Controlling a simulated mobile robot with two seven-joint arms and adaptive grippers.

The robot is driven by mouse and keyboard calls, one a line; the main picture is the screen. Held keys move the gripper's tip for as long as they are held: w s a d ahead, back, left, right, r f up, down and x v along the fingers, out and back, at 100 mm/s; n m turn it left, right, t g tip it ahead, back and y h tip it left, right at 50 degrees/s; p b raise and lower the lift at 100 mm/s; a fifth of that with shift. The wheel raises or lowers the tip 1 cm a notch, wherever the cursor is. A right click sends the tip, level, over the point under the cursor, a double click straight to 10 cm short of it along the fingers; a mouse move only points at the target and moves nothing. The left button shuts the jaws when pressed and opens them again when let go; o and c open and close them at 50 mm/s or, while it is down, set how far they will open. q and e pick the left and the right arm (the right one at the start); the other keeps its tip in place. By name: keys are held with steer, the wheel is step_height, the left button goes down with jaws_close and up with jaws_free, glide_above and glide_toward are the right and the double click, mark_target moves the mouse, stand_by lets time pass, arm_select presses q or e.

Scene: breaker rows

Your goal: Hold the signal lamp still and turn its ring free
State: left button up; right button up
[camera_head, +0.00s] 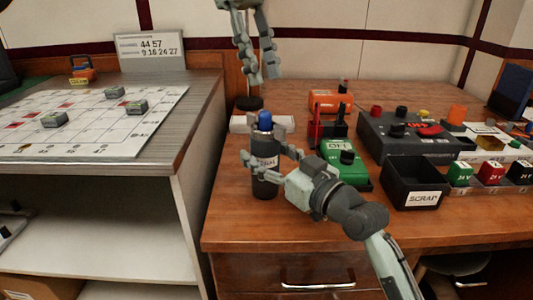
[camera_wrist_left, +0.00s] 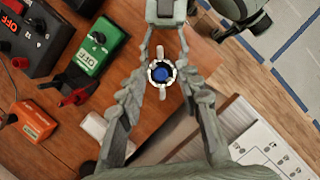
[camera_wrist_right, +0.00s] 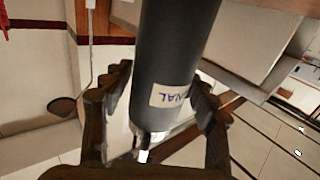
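The signal lamp (camera_head: 264,181) is a dark upright cylinder with a blue top and a white label, near the left edge of the wooden bench. My right gripper (camera_head: 266,158) comes from the right, with its fingers closed around the lamp body. In the right wrist view the lamp (camera_wrist_right: 175,50) lies between both fingers, which appear to touch it. My left gripper (camera_head: 258,77) hangs above the lamp, open and empty, fingers pointing down. In the left wrist view the blue top (camera_wrist_left: 161,74), circled by a pale ring (camera_wrist_left: 151,67), sits between its spread fingers, below them.
A black scrap bin (camera_head: 416,188), a green box (camera_head: 345,160) and an orange box (camera_head: 330,101) stand right of the lamp. A dark panel (camera_head: 385,140) with knobs is behind the bin. A separate table with a white chart (camera_head: 90,125) is at left.

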mark_target(283, 127)
steer(key=c, duration=1.2)
arm_select(q)
steer(key=shift+c, duration=0.5)
steer(key=s+d+r+m+t+y, duration=0.2)
steer(key=s+d+y, duration=0.1)
steer(key=d, duration=0.1)
step_height(283, 127, down, 12)
steer(key=shift+a+r, duration=0.1)
steer(key=shift+a, duration=0.05)
steer(key=shift+c, duration=0.4)
jaws_close()
